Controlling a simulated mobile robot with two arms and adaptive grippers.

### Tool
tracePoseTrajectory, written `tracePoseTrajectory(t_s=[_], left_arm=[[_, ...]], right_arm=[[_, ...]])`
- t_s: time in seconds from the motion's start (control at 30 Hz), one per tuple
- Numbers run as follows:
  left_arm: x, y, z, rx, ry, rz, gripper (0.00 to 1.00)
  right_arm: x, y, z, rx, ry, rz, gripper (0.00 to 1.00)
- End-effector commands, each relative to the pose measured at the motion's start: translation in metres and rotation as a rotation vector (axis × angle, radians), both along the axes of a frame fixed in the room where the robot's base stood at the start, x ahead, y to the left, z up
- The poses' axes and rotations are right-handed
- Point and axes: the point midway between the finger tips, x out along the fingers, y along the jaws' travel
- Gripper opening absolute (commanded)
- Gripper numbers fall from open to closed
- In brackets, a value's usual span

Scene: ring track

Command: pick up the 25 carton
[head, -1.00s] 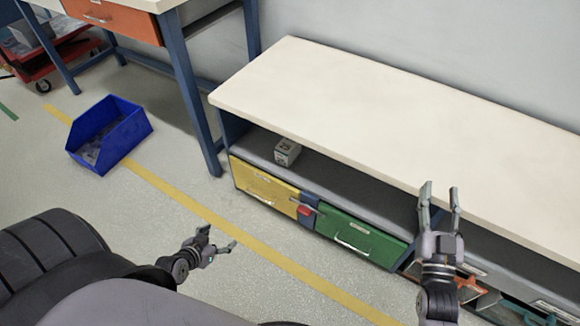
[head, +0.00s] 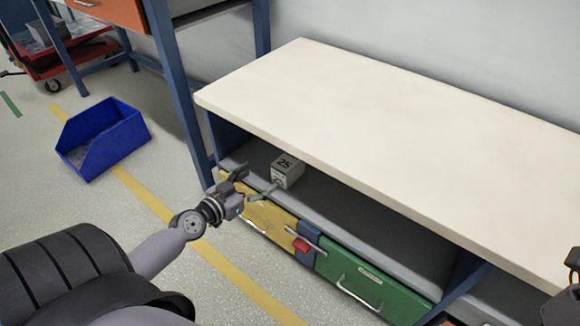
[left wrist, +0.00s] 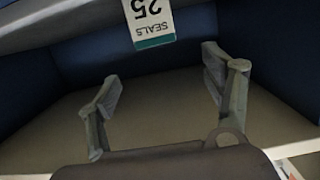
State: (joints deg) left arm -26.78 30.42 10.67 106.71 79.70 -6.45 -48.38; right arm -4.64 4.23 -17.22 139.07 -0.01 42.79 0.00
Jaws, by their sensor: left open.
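The 25 carton (head: 287,173) is a small white box with dark print, standing on the grey shelf under the cream top, near the shelf's left end. In the left wrist view the carton (left wrist: 151,24) shows its "25 SEALS" label upside down at the top edge, partly cut off. My left gripper (head: 256,182) is open and empty at the shelf's front, just left of the carton and apart from it. In the left wrist view its spread fingers (left wrist: 163,68) lie below the carton. A dark part of my right arm shows at the right edge; its fingers are unclear.
The cream bench top (head: 390,130) overhangs the shelf. A blue bin (head: 104,138) stands on the floor at left. The shelf right of the carton looks clear.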

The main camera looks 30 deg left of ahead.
Motion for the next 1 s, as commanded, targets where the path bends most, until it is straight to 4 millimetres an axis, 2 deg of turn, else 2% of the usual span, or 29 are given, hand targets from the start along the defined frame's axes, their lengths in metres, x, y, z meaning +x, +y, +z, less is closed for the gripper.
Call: tracePoseTrajectory(t_s=[0.2,0.4,0.67,0.9,1.0], left_arm=[[0.040,-0.004,-0.006,-0.003,-0.003,0.001,0.74],[0.071,-0.006,-0.014,-0.002,-0.001,0.000,0.74],[0.088,-0.009,-0.018,-0.002,0.000,-0.001,0.74],[0.121,-0.014,-0.026,-0.002,0.000,0.000,0.74],[0.129,-0.015,-0.028,-0.001,0.001,-0.001,0.74]], right_arm=[[0.001,0.000,-0.003,0.001,0.018,0.001,0.40],[0.001,0.000,-0.004,0.001,0.018,0.001,0.40],[0.001,0.000,-0.004,0.000,0.019,0.001,0.40],[0.003,0.001,-0.007,-0.003,0.021,0.000,0.40],[0.003,0.001,-0.003,-0.004,0.007,0.000,0.40]])
